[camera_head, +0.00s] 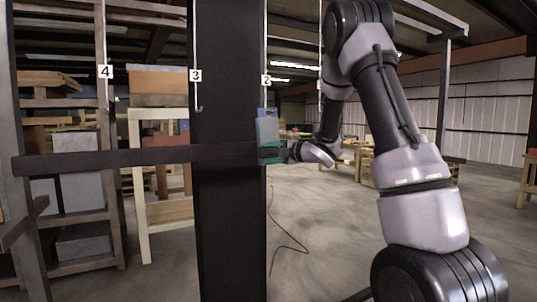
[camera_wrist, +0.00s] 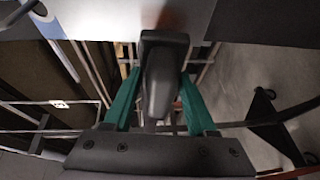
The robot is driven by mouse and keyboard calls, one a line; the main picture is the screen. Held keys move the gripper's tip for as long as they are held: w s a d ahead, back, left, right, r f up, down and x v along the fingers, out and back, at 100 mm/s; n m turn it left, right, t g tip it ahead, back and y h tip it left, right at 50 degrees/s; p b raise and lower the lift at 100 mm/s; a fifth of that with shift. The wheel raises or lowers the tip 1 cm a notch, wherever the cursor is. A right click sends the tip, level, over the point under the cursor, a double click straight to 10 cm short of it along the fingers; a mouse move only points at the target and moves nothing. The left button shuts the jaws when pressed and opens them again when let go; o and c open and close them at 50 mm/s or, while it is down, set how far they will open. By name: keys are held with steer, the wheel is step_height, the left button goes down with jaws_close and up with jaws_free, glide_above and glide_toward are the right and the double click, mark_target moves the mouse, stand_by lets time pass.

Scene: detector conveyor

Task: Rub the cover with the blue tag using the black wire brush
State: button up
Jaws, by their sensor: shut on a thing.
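My gripper (camera_head: 271,153) has green fingers and is at the right edge of the dark upright column in the head view. In the wrist view, my gripper (camera_wrist: 160,78) is shut on a black block-like handle, which looks like the black wire brush (camera_wrist: 163,70). Its bristles are hidden. A blue-grey piece (camera_head: 267,128) stands just above the fingers in the head view; I cannot tell whether it is the blue-tagged cover.
A dark column (camera_head: 229,225) fills the middle, with a dark horizontal bar (camera_head: 105,160) reaching left. Hanging number plates read 4 (camera_head: 105,71), 3 (camera_head: 195,75) and 2 (camera_head: 266,80). Shelves with boxes (camera_head: 80,190) stand at left. A thin cable (camera_head: 285,236) lies on open floor.

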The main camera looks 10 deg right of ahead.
steer(key=shift+w+a+f, duration=0.1)
steer(key=shift+w+a, duration=0.2)
steer(key=shift+w, duration=0.6)
stand_by(0.3)
steer(key=shift+w+d, duration=0.25)
steer(key=shift+d, duration=0.7)
steer(key=shift+w+d, duration=0.25)
steer(key=shift+d, duration=0.65)
steer(key=shift+w, duration=0.15)
steer(key=shift+s+a, duration=0.2)
steer(key=shift+a, duration=0.45)
steer(key=shift+s+a, duration=0.15)
steer(key=shift+a, duration=0.45)
steer(key=shift+s+a, duration=0.1)
steer(key=shift+a, duration=0.25)
steer(key=shift+c, duration=0.6)
steer(key=shift+a, duration=0.35)
